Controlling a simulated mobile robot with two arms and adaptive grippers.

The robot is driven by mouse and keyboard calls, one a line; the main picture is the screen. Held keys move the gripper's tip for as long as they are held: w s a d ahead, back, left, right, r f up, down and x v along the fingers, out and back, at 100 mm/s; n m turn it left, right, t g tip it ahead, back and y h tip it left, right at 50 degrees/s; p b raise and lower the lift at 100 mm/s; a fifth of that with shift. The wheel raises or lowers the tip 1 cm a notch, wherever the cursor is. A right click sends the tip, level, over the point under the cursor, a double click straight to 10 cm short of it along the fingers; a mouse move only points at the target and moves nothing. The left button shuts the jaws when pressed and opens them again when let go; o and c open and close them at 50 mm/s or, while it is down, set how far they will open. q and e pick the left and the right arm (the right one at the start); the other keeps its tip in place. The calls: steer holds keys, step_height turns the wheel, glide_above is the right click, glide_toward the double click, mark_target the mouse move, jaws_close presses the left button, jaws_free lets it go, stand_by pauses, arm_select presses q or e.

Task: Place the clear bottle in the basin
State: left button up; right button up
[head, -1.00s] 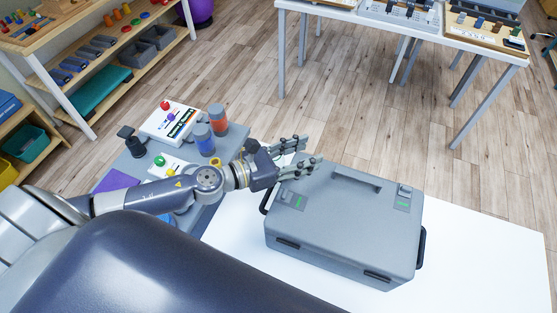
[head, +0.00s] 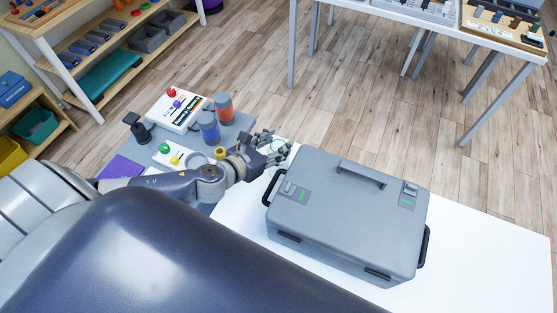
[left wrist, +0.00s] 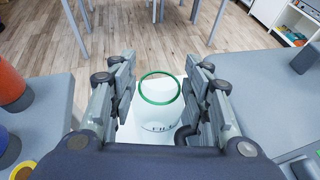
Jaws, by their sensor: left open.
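A clear, whitish round vessel with a green rim stands upright on the white table; I take it as the clear bottle (left wrist: 158,116). Dark lettering shows low on its side in the left wrist view. In the head view the bottle (head: 281,148) is small and partly hidden by fingers. My left gripper (head: 272,145) is open, just left of the grey case. In the left wrist view its fingers (left wrist: 162,70) stand on both sides of the bottle; I cannot tell whether they touch it. I cannot identify a basin. My right gripper is not in view.
A large grey case (head: 340,215) with a top handle stands close right of my left gripper on the white table (head: 480,240). Blue (head: 208,127) and orange (head: 224,107) cylinders stand on the grey surface behind my arm. Free table lies right of the case.

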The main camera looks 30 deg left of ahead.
mark_target(282, 140)
arm_select(q)
steer(key=b+x, duration=0.1)
steer(key=x, duration=0.4)
steer(key=shift+w+f+b, duration=0.1)
steer(key=shift+w+b, duration=0.1)
steer(key=shift+b, duration=0.15)
steer(key=shift+s, duration=0.1)
steer(key=c, duration=0.3)
jaws_close()
